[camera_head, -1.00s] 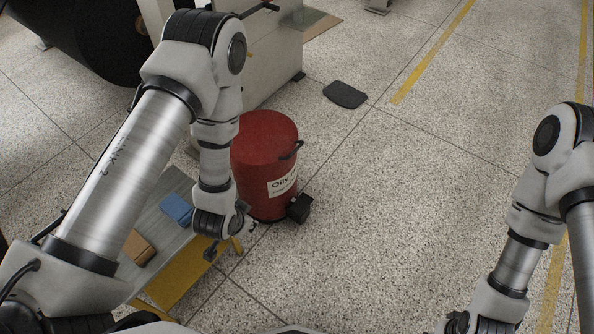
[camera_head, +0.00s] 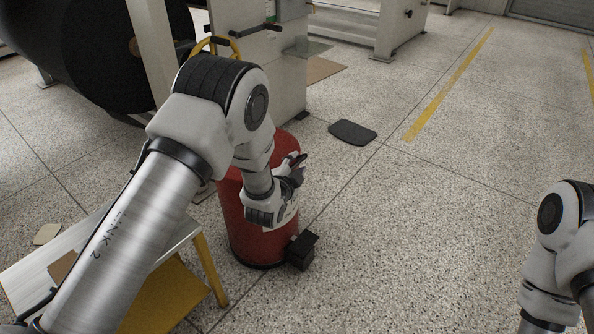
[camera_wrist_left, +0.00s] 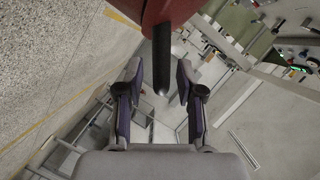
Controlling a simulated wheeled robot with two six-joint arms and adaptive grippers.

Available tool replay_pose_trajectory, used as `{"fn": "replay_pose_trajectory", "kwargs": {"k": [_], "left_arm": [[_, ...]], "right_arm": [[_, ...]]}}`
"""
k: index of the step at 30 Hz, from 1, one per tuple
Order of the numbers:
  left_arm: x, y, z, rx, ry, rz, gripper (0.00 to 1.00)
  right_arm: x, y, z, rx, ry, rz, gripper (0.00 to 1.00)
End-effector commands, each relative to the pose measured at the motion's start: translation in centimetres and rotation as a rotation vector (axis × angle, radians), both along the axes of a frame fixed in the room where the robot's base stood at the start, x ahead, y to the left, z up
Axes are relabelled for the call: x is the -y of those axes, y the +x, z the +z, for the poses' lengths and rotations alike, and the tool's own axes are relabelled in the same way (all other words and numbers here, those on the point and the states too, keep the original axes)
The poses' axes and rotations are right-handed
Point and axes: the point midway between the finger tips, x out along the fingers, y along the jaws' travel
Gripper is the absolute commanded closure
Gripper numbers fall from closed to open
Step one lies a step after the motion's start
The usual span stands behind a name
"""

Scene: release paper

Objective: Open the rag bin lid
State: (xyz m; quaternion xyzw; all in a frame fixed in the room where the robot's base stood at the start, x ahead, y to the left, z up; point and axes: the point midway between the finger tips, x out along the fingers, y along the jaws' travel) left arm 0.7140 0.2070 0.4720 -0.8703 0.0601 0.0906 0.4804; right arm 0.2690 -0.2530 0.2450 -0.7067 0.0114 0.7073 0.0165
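The red rag bin (camera_head: 243,228) stands on the floor in the middle of the head view, partly hidden behind my left arm. Its red lid (camera_head: 287,143) looks shut. My left gripper (camera_head: 297,168) is at the front right side of the lid. In the left wrist view, its two fingers (camera_wrist_left: 158,76) are spread apart. The black lid handle (camera_wrist_left: 162,55) reaches down between them from the red lid (camera_wrist_left: 166,10), with a gap on either side. My right gripper is outside the head view; only part of that arm shows at the lower right.
A black pedal box (camera_head: 301,252) sits at the bin's foot. A low table with yellow legs (camera_head: 212,268) stands left of the bin, under my left arm. A grey machine (camera_head: 262,85) is behind. The floor to the right is clear, apart from a dark mat (camera_head: 353,132).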

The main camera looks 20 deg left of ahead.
Motion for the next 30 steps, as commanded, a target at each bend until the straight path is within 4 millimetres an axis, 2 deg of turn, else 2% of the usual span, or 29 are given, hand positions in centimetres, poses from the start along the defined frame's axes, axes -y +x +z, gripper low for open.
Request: {"fn": "replay_pose_trajectory", "kwargs": {"k": [3,10,11,13,14,23,30], "left_arm": [[0.0,1.1,-0.4,0.001,0.0,0.0,0.63],[0.0,1.3,-0.3,-0.002,0.0,0.0,0.63],[0.0,1.3,-0.3,-0.002,0.0,0.0,0.7],[0.0,1.3,-0.3,-0.002,0.0,0.0,0.95],[0.0,1.3,-0.3,-0.002,0.0,0.0,1.0],[0.0,1.3,0.0,-0.004,-0.007,0.0,1.0],[-0.4,1.4,2.6,-0.023,-0.067,0.002,1.0]], "right_arm": [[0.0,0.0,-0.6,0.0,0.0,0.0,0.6],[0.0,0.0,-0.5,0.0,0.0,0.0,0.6],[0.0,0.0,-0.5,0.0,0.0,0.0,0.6],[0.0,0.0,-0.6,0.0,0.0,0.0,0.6],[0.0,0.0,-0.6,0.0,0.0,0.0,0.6],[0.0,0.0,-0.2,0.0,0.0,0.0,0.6],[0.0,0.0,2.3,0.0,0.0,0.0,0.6]]}}
